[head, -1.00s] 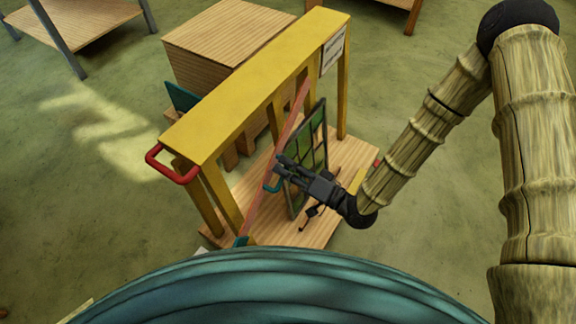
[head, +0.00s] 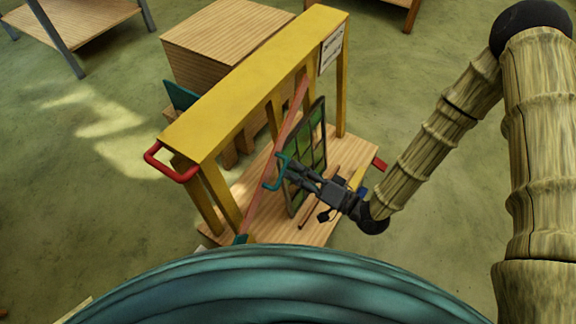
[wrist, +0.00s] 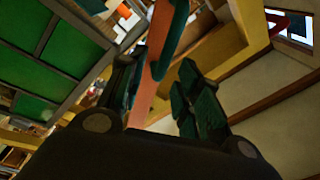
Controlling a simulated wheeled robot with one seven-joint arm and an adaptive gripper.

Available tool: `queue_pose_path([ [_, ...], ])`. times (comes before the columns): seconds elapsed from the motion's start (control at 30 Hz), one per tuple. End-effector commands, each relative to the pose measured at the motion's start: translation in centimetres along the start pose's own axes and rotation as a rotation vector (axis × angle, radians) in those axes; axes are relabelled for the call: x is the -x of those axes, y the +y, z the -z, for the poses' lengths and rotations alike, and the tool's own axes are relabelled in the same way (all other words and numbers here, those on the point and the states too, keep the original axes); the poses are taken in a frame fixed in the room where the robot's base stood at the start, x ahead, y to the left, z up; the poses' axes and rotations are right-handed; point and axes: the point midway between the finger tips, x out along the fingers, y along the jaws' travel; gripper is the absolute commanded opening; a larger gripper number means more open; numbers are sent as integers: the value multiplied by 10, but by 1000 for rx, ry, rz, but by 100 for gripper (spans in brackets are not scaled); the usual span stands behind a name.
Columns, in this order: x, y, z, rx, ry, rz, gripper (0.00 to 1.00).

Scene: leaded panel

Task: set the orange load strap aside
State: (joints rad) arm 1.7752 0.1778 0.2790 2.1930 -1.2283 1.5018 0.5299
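The orange load strap (head: 257,204) runs slantwise along the front of the yellow frame, from the top beam down to the wooden base. A teal handle (head: 277,174) sits at its middle. My gripper (head: 290,172) is in front of that handle, close to it. In the wrist view the fingers (wrist: 160,95) stand apart. The strap (wrist: 155,75) and part of the teal handle (wrist: 173,35) show in the gap between and beyond them. I cannot tell whether a finger touches them. The leaded panel (head: 318,145) with green panes stands just beside the gripper; it also shows in the wrist view (wrist: 68,52).
The yellow frame (head: 240,92) with a red handle (head: 170,172) stands on a wooden base (head: 335,165). A wooden crate (head: 225,45) is behind it. A small red piece (head: 379,163) is at the base's right edge.

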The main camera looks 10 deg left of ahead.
Motion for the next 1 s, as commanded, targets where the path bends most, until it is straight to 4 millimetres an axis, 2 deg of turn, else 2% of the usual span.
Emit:
queue_pose_path([
  [0.2,42,0,1,-1,3,-2,34],
  [0.43,72,0,0,-1,1,0,34],
  [0.6,82,0,0,-1,1,1,34],
  [1.0,83,0,0,-1,1,1,34],
])
